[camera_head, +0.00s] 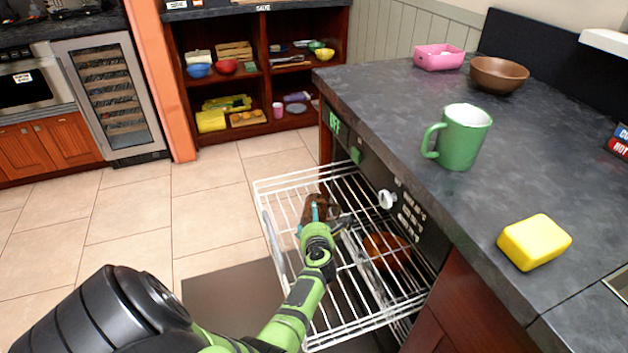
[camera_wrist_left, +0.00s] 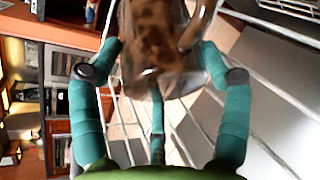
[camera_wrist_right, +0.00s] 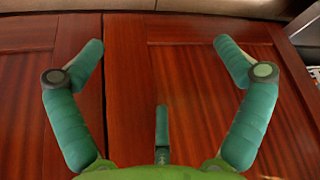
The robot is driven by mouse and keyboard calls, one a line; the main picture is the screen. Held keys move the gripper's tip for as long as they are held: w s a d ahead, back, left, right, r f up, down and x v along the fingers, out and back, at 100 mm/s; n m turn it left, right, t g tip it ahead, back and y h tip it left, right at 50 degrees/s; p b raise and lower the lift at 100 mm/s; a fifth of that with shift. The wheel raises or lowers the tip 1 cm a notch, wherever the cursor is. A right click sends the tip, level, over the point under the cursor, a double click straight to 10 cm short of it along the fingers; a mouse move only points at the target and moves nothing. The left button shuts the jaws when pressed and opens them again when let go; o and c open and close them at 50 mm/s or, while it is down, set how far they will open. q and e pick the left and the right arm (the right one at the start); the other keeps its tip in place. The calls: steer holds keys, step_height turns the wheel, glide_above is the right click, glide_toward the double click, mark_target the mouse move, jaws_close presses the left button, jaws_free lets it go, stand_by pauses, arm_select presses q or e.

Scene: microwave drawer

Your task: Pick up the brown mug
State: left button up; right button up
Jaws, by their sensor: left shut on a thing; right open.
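The brown mug (camera_head: 314,208) is at the pulled-out white wire rack, partly hidden by my left gripper (camera_head: 318,212). In the left wrist view the mug (camera_wrist_left: 160,45) is brown, mottled and glossy, with its handle at the right. My left gripper's teal fingers (camera_wrist_left: 160,75) are closed around it. From the head view I cannot tell whether the mug touches the rack. My right gripper (camera_wrist_right: 160,65) is open and empty, facing reddish wooden cabinet doors in the right wrist view; it is not seen in the head view.
The wire rack (camera_head: 262,186) juts from the counter front and holds a brown rounded object (camera_head: 386,250). On the dark counter (camera_head: 420,95) stand a green mug (camera_head: 464,138), a yellow sponge-like block (camera_head: 534,242), a pink container (camera_head: 438,58) and a brown bowl (camera_head: 498,74). Tiled floor is open at left.

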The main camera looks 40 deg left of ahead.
arm_select(q)
steer(key=shift+r+p, duration=0.35)
steer(key=shift+r, duration=0.15)
step_height(320, 180, up, 3)
steer(key=shift+r+p, duration=0.2)
steer(key=shift+p, duration=1.05)
step_height(320, 180, up, 3)
steer(key=shift+r+p, duration=0.1)
steer(key=shift+p, duration=1)
step_height(320, 180, up, 3)
steer(key=shift+f+p, duration=0.15)
steer(key=shift+p, duration=0.75)
arm_select(e)
steer(key=s+r+g, duration=0.3)
steer(key=s+g, duration=0.1)
steer(key=s, duration=1.2)
arm_select(q)
step_height(320, 180, up, 10)
steer(key=p, duration=1)
steer(key=shift+p, duration=0.3)
arm_select(e)
step_height(320, 180, up, 11)
steer(key=d, duration=0.1)
steer(key=shift+w+h, duration=0.2)
steer(key=shift+h, duration=0.1)
steer(key=shift+d, duration=0.1)
